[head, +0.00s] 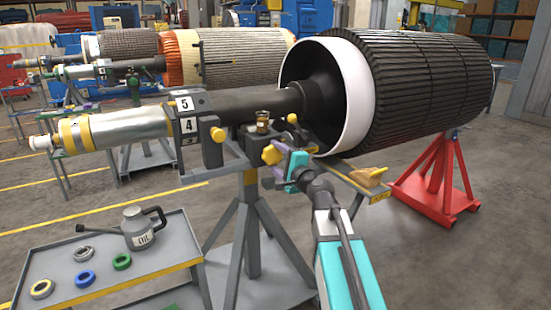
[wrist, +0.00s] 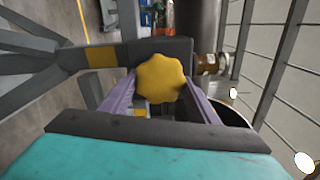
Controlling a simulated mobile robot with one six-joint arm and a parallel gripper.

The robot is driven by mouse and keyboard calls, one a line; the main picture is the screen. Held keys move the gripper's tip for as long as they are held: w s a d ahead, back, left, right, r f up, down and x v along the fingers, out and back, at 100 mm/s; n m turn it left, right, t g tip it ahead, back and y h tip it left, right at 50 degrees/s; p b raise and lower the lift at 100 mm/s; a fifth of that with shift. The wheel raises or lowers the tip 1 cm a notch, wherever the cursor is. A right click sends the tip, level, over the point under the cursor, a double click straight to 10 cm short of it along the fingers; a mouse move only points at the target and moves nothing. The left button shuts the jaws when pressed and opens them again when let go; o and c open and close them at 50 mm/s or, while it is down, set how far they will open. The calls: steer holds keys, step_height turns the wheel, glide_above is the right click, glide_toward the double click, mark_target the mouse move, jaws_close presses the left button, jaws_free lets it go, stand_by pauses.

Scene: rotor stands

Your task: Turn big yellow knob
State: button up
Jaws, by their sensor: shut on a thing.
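The big yellow knob (head: 272,154) sits on the side of the grey rotor stand, below the dark shaft. It has a lobed rim and fills the middle of the wrist view (wrist: 161,78). My gripper (head: 280,160) reaches it from the front right, with its purple fingers on either side of the knob. In the wrist view the fingers (wrist: 160,97) are shut on the knob, one at its left and one at its right. The knob's back and its stem are hidden.
Smaller yellow knobs (head: 217,135) are on the shaft clamp. A brass-coloured cup (head: 263,120) stands above the big knob. The large rotor (head: 420,85) is behind my arm. A grey cart (head: 105,275) with an oil can (head: 139,228) and several rings is at the lower left.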

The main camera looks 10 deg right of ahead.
mark_target(276, 157)
steer(key=o, duration=1.1)
steer(key=shift+c, duration=0.2)
steer(key=shift+s, duration=0.1)
steer(key=shift+v, duration=2.8)
steer(key=shift+f+b, duration=0.15)
steer(key=shift+b, duration=0.15)
steer(key=shift+s+d+b, duration=0.1)
steer(key=shift+s+b, duration=0.05)
steer(key=shift+b, duration=0.45)
steer(key=b+v, duration=0.1)
steer(key=b, duration=0.3)
steer(key=shift+s+b, duration=0.25)
steer(key=shift+b, duration=0.1)
steer(key=shift+s+d+b, duration=0.2)
steer(key=shift+s+b, duration=0.15)
steer(key=shift+b, duration=0.55)
